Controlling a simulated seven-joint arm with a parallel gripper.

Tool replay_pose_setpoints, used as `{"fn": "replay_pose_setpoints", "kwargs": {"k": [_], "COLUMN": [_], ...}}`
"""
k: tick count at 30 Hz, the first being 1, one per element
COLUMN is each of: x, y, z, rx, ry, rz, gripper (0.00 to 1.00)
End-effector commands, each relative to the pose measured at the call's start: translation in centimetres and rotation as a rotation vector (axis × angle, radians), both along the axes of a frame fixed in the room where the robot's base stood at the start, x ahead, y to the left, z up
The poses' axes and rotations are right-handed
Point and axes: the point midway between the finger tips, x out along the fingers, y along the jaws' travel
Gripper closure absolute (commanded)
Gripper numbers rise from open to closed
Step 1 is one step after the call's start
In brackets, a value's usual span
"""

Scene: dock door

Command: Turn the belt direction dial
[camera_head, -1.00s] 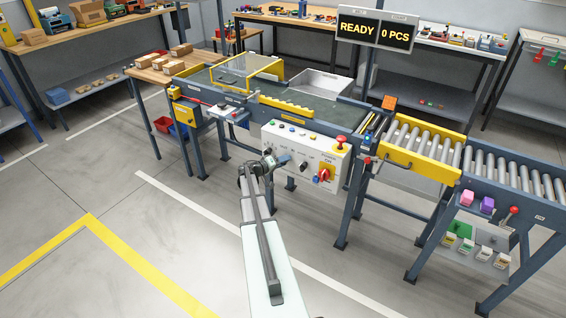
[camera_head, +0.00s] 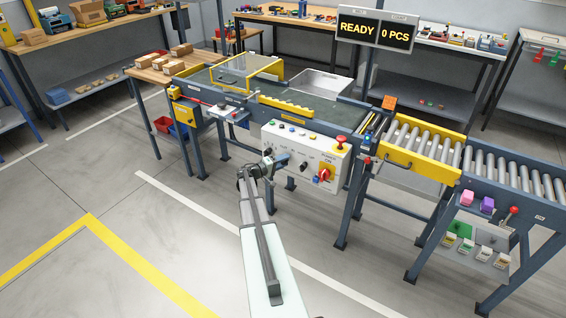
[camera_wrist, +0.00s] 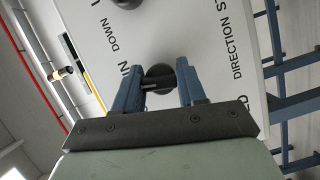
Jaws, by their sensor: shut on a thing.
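The white control panel (camera_head: 312,160) hangs on the front of the conveyor, with lamps, black knobs, a red mushroom button and a red-and-yellow switch. My gripper (camera_head: 280,160) is at the panel's left part. In the wrist view, my gripper (camera_wrist: 158,80) has its two blue fingers on either side of a dark round dial (camera_wrist: 160,72) and is shut on it. The word DIRECTION is printed to the right of this dial and IN to its left. The fingers partly hide the dial, and its pointer cannot be read.
Another dark knob (camera_wrist: 126,3) sits farther along the panel, by the word DOWN. In the head view, the red mushroom button (camera_head: 341,142) and the red switch (camera_head: 325,174) are right of my gripper. The display (camera_head: 376,32) reads READY, 0 PCS. Open floor lies in front.

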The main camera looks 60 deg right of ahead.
Motion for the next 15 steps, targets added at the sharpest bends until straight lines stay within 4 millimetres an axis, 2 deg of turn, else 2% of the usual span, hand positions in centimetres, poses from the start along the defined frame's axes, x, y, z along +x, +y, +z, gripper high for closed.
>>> {"fn": "replay_pose_setpoints", "kwargs": {"k": [15], "x": [0.03], "y": [-0.02], "z": [-0.16], "rx": [0.0], "ry": [0.47], "rz": [0.001], "gripper": [0.9]}}
